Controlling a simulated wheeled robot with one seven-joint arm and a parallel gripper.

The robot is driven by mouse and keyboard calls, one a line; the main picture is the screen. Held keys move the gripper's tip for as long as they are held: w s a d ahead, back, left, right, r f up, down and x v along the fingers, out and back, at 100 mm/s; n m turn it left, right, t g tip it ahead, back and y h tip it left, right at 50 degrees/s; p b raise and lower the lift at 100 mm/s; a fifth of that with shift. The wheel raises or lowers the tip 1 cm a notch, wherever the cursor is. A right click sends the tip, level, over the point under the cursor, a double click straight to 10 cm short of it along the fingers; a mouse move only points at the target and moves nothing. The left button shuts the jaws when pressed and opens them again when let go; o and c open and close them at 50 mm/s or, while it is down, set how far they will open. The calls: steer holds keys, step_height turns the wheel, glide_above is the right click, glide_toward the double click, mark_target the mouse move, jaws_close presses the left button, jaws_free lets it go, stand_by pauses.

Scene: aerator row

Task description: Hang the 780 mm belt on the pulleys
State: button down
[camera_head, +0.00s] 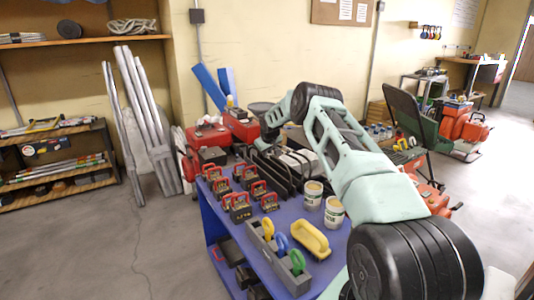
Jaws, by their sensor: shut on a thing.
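My mint-green arm rises from the lower right, bends at a black joint, and reaches down over the far part of the blue table (318,272). My gripper is not clearly visible, as the arm's end is hidden behind its own links and clutter. I cannot make out a belt in it. A grey holder (287,277) at the table's front carries a yellow loop (268,229), a blue loop (281,243) and a green loop (297,262). I cannot read their sizes.
Several red-and-black items (240,208) stand on the table's left. A yellow handled tool (310,239) and two tins (334,212) sit to the right. Another red machine (464,128) is further back. The floor at left is clear.

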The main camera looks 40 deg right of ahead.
stand_by(0.4)
step_height(320, 180, up, 12)
steer(key=p, duration=0.7)
steer(key=shift+p, duration=0.35)
stand_by(0.4)
